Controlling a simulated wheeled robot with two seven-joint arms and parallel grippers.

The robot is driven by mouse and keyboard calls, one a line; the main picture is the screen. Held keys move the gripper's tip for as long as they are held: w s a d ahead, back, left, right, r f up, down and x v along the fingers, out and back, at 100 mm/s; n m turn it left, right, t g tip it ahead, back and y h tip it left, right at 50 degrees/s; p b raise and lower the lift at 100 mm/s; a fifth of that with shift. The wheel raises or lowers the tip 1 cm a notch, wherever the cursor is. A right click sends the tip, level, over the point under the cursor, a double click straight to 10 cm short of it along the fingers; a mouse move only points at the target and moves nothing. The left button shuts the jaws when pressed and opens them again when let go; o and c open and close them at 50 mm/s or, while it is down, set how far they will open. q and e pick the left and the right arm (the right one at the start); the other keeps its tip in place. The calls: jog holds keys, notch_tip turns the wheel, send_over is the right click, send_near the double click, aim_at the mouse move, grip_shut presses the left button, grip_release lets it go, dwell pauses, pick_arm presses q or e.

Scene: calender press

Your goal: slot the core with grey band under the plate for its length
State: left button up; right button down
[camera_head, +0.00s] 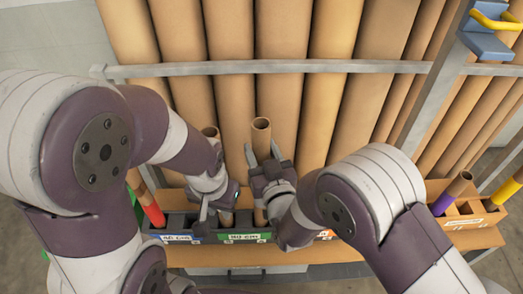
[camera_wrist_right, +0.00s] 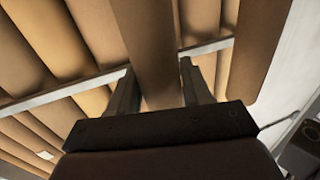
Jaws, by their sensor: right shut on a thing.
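My right gripper (camera_head: 262,154) is shut on a plain brown core (camera_head: 261,130), one finger on each side near its upper part. The core stands roughly upright over the dark rack (camera_head: 210,222), behind the green plate (camera_head: 245,238). In the right wrist view the core (camera_wrist_right: 150,50) runs between the two fingers (camera_wrist_right: 160,88). No grey band shows on it; its lower part is partly covered by my gripper. My left gripper (camera_head: 207,200) is low at the rack beside another brown core (camera_head: 210,132). I cannot tell whether it is open or holds that core.
A blue-and-white plate (camera_head: 177,239) sits left of the green one. A red-banded core (camera_head: 153,213) leans at the left. Purple-banded (camera_head: 447,197) and yellow-banded (camera_head: 505,192) cores stand in a wooden rack at the right. Large brown rolls stand behind a grey rail (camera_head: 270,66).

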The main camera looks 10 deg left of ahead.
jog(key=shift+f+b, duration=0.75)
jog(key=shift+f, duration=0.15)
jog(key=shift+c, duration=2)
grip_release()
jog(key=v, duration=1.2)
jog(key=shift+s+d, duration=0.15)
jog(key=shift+s, duration=0.2)
